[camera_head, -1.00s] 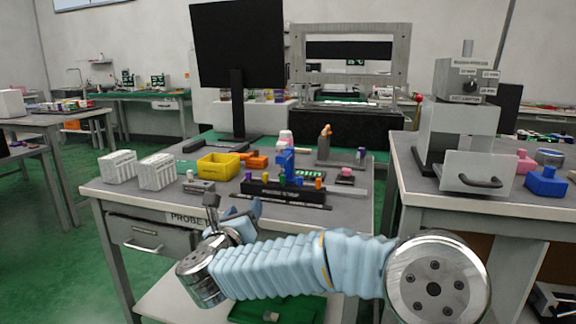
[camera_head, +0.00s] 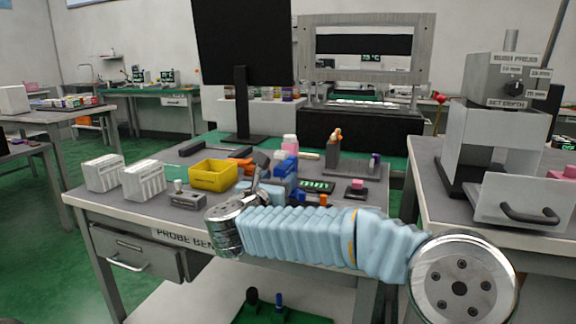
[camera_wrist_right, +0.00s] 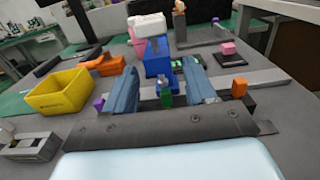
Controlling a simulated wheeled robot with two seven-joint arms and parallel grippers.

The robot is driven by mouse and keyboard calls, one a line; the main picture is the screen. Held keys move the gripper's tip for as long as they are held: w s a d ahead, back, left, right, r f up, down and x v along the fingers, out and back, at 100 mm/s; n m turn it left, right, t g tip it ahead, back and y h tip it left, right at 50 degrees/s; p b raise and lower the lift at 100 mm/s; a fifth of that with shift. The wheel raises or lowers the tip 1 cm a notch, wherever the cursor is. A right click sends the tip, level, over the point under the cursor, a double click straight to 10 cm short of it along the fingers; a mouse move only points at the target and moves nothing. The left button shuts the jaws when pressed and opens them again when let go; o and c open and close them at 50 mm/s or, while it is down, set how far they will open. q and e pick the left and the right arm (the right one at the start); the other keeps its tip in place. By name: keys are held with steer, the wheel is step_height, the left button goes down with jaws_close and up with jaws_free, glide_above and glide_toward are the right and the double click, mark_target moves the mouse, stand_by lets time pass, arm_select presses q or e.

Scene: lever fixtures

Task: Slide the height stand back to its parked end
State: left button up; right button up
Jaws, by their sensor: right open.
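A blue upright block (camera_head: 287,167), which looks like the height stand, stands on the probe bench (camera_head: 150,205). In the right wrist view the blue block (camera_wrist_right: 158,62) rises between and beyond the fingers, with a small green-topped piece (camera_wrist_right: 165,92) in front of it. My right gripper (camera_wrist_right: 157,70) is open, its two blue-grey fingers apart, one on each side of the block; contact cannot be told. In the head view my right gripper (camera_head: 268,178) and forearm hide the front label and much of the rail. A grey rail strip (camera_wrist_right: 262,78) shows on the right. My left gripper is out of view.
A yellow bin (camera_head: 213,175) and orange pieces (camera_wrist_right: 113,63) lie left of the block. White racks (camera_head: 143,180) stand at the bench's left. A grey stand with an orange top (camera_head: 345,160) and a pink block (camera_head: 356,184) are to the right. A dark monitor (camera_head: 243,45) stands behind.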

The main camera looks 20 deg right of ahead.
mark_target(287, 169)
steer(key=p+x, duration=0.1)
steer(key=x, duration=0.6)
steer(key=shift+w, duration=0.1)
jaws_close()
